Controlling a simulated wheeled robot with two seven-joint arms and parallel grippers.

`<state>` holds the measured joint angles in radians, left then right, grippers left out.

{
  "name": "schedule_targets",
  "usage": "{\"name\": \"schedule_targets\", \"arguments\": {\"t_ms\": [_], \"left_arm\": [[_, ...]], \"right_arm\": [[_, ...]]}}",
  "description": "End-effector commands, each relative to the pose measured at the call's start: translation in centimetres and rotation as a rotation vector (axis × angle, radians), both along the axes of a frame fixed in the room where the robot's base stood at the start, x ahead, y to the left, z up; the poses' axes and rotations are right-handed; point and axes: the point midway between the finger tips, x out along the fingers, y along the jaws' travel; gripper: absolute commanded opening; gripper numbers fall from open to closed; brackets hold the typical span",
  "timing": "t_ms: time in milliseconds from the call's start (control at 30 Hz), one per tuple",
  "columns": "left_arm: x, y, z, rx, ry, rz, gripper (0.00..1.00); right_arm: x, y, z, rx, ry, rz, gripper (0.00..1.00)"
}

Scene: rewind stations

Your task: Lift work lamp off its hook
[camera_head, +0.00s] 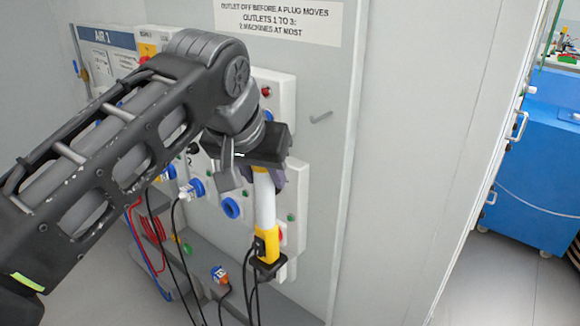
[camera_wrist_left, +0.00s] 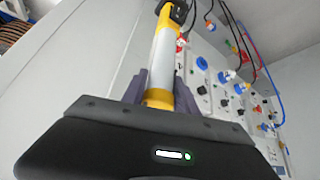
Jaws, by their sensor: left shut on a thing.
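The work lamp (camera_head: 265,205) is a white tube with yellow ends, and a black cord runs down from its lower end. My left gripper (camera_head: 264,170) is shut on the lamp's upper yellow end and holds it upright, in front of the outlet panel. In the left wrist view the lamp (camera_wrist_left: 163,58) stands between the purple-grey fingers of my left gripper (camera_wrist_left: 158,92). A small grey hook (camera_head: 321,117) sticks out of the wall up and right of the gripper, with nothing on it. My right gripper is not in view.
The wall behind carries outlet boxes with blue sockets (camera_head: 231,208) and plugged cables. A red hose (camera_head: 150,228) hangs at the lower left. A printed sign (camera_head: 278,20) is above. A blue cabinet (camera_head: 540,150) stands at the far right, with open floor before it.

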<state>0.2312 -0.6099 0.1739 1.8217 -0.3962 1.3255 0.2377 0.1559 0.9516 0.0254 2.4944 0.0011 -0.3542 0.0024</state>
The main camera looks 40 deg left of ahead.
Motion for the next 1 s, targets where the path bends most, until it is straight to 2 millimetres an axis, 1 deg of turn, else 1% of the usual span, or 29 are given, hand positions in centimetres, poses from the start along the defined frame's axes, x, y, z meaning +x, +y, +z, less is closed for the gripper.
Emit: {"name": "schedule_targets", "arguments": {"t_ms": [33, 100, 200, 300, 1000], "left_arm": [[-0.9, 0.0, -0.1, 0.0, -0.005, 0.001, 0.0], [-1.8, 0.0, 0.0, 0.0, -0.005, 0.001, 0.0], [-2.6, -0.1, 0.1, 0.001, -0.004, -0.001, 0.0], [-2.9, -0.1, 0.1, 0.0, -0.003, -0.001, 0.0], [-2.8, -0.1, 0.1, 0.001, -0.002, -0.001, 0.0]], "right_arm": [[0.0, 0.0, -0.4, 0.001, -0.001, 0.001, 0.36], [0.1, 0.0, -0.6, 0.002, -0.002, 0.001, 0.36], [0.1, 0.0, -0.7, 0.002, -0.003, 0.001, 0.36], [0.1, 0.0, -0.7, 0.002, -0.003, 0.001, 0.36], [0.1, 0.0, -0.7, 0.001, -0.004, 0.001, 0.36]]}}
